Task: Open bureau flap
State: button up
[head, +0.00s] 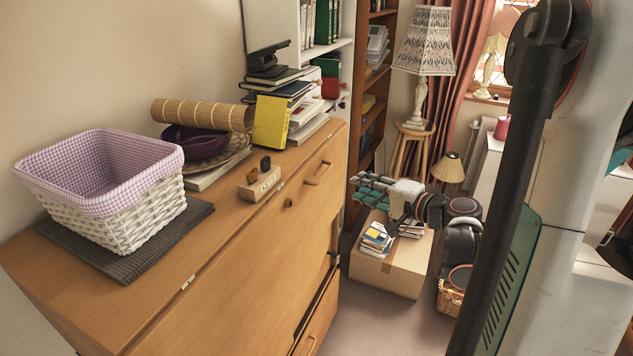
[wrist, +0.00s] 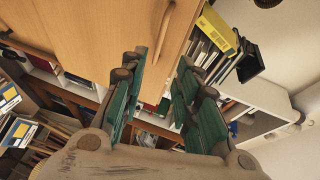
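The wooden bureau (head: 235,262) fills the left and middle of the head view. Its broad front flap appears shut, with a small dark knob (head: 289,203) near the upper edge and a curved wooden handle (head: 318,175) farther along. My gripper (head: 357,187), with green fingers, is beyond the bureau's far right end, above a cardboard box, and apart from the bureau. In the wrist view its two fingers (wrist: 162,75) are spread with nothing between them. Wooden bureau panels (wrist: 110,35) with a curved handle (wrist: 163,30) lie beyond the fingertips.
A wicker basket (head: 125,222) on a dark mat, a purple bowl (head: 190,140), books and a yellow box (head: 271,122) stand on the bureau top. A cardboard box (head: 390,272) and a small basket (head: 450,298) are on the floor. Bare carpet (head: 375,325) lies in front.

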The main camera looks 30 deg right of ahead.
jog(key=b+x, duration=0.2)
jog(key=x, duration=1.1)
jog(key=shift+w, duration=0.25)
grip_shut()
